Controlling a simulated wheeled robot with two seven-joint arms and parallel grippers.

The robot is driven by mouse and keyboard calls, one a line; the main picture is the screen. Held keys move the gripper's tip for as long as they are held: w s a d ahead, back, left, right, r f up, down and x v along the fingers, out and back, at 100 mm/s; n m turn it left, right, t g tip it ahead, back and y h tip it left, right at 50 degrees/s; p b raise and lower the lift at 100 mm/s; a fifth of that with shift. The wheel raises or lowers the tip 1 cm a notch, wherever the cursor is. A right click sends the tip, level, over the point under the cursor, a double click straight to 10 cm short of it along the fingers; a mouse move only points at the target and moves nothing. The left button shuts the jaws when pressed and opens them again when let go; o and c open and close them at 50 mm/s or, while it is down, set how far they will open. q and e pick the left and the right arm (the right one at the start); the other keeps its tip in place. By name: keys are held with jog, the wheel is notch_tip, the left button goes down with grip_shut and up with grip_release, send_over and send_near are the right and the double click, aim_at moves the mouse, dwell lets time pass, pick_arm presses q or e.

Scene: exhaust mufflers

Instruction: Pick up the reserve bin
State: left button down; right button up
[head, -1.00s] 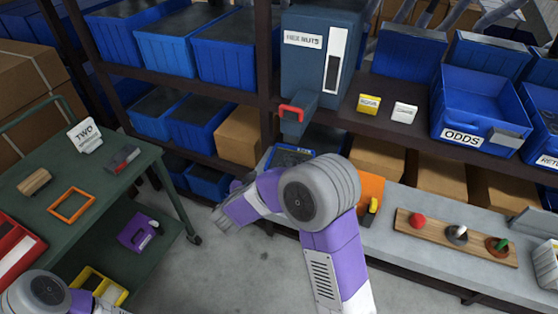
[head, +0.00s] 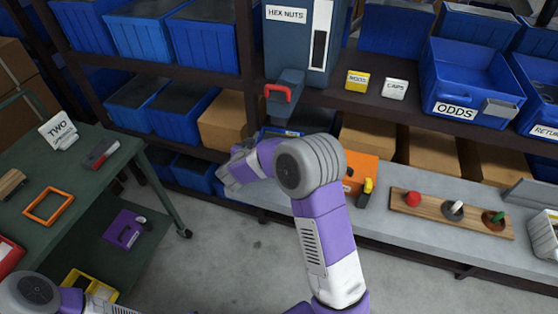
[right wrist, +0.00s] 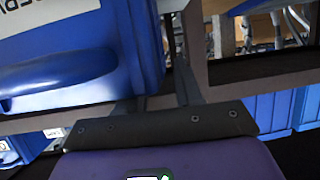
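A blue bin (right wrist: 75,55) with a white, partly cropped label fills the upper left of the right wrist view. The label's visible letters look like part of "RESERVE". In the head view a blue bin edge (head: 283,132) shows behind my right arm; the arm hides most of it, and I cannot tell if it is the same bin. My right gripper (head: 232,172) is at the shelf's front, left of that edge.
The hex nuts dispenser (head: 302,40) with its red-handled tray juts out above my right arm. An orange box (head: 362,172) and a wooden board (head: 450,212) with knobs sit on the grey shelf to the right. A green cart (head: 75,170) stands left, with clear floor between.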

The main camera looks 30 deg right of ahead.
jog(key=shift+w+d+f, duration=0.2)
jog(key=shift+w+d, duration=0.1)
jog(key=shift+w, duration=0.1)
grip_shut()
jog(key=shift+r, duration=0.1)
dwell(1.1)
